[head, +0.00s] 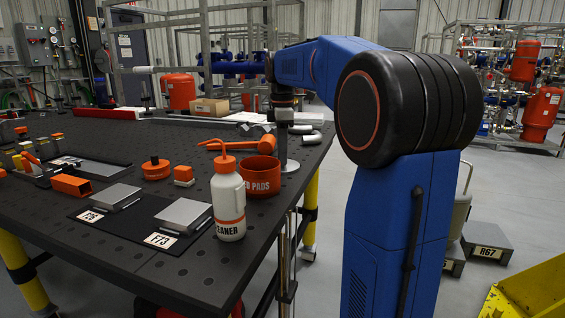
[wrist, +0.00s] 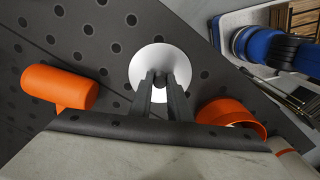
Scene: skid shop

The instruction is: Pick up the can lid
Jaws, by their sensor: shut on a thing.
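The can lid is a flat, pale round disc (wrist: 150,62) in the wrist view, with a small dark knob at its middle. In the head view the lid (head: 290,167) shows at the table's right edge, behind the orange pads can. My gripper (wrist: 161,80) is shut on the lid's knob, its two fingers meeting there from above. In the head view my gripper (head: 282,155) points straight down over the lid. The lid looks level; I cannot tell whether it touches the table. The pads can (head: 261,178) stands close by, and its rim (wrist: 232,108) shows right of my fingers.
An orange mallet (head: 239,144) lies left of the lid; its head (wrist: 58,87) shows in the wrist view. A white cleaner bottle (head: 228,200) stands in front of the can. Pale pipe elbows (head: 312,138) lie behind. The perforated dark table (head: 130,255) ends just right of the lid.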

